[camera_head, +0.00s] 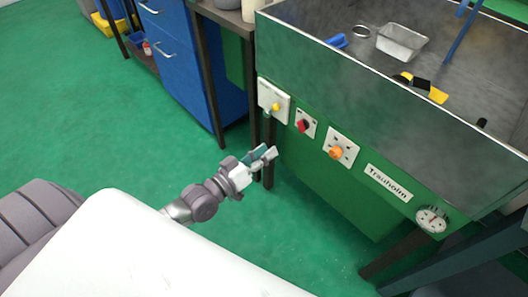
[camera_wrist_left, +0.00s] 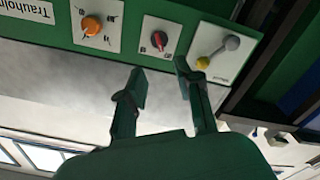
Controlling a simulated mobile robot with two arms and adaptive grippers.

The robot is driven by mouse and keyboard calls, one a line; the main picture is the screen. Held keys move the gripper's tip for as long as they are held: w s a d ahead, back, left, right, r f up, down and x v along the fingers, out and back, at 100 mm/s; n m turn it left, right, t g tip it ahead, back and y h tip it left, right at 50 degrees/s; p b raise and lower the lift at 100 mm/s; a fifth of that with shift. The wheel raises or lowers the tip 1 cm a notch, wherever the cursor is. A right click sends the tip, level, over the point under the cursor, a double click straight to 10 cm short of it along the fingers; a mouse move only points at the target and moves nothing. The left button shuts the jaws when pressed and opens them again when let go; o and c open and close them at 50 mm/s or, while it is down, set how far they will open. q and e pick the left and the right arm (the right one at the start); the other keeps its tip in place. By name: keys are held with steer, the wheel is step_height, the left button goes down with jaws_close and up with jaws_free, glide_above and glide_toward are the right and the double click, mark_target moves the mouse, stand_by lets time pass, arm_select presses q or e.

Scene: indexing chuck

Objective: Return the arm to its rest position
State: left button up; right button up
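My left gripper (camera_head: 266,155) is in front of the green machine panel (camera_head: 322,178), near the control plates, with floor showing below it. In the left wrist view its two fingers (camera_wrist_left: 160,82) are apart with nothing between them. Beyond the fingers are a plate with a grey lever with a yellow knob (camera_wrist_left: 203,62), a red knob (camera_wrist_left: 159,39) and an orange knob (camera_wrist_left: 92,26). The same orange knob (camera_head: 336,153) and red knob (camera_head: 304,126) show in the head view. My right gripper is not in view.
A machine tray with a raised metal edge (camera_head: 380,87) holds a metal basket (camera_head: 402,41) and small tools. A round dial (camera_head: 432,219) is low on the panel. A blue drawer cabinet (camera_head: 176,50) stands at the back. Green floor (camera_head: 90,130) is open at left.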

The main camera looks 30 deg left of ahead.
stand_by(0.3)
arm_select(q)
steer(key=s+f+m+g+y, duration=0.1)
steer(key=s+f+g+y, duration=0.2)
steer(key=f, duration=0.7)
steer(key=s+f+m+g, duration=0.1)
steer(key=s+f+g, duration=0.3)
steer(key=f, duration=0.6)
steer(key=s+d+f+m+g+y, duration=0.1)
steer(key=s+f+m+g+y, duration=0.15)
steer(key=s+f+g, duration=0.8)
steer(key=s+a+p, duration=0.1)
steer(key=s+p, duration=0.6)
steer(key=s, duration=0.4)
steer(key=s+a+f+t+p, duration=0.1)
steer(key=s+a+p, duration=0.1)
steer(key=s+p, duration=0.6)
steer(key=s, duration=0.2)
steer(key=shift+s+f+y+p, duration=0.3)
steer(key=shift+s+y, duration=0.05)
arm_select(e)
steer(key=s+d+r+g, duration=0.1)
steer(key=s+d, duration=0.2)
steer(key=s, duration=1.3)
arm_select(q)
steer(key=shift+t, duration=0.25)
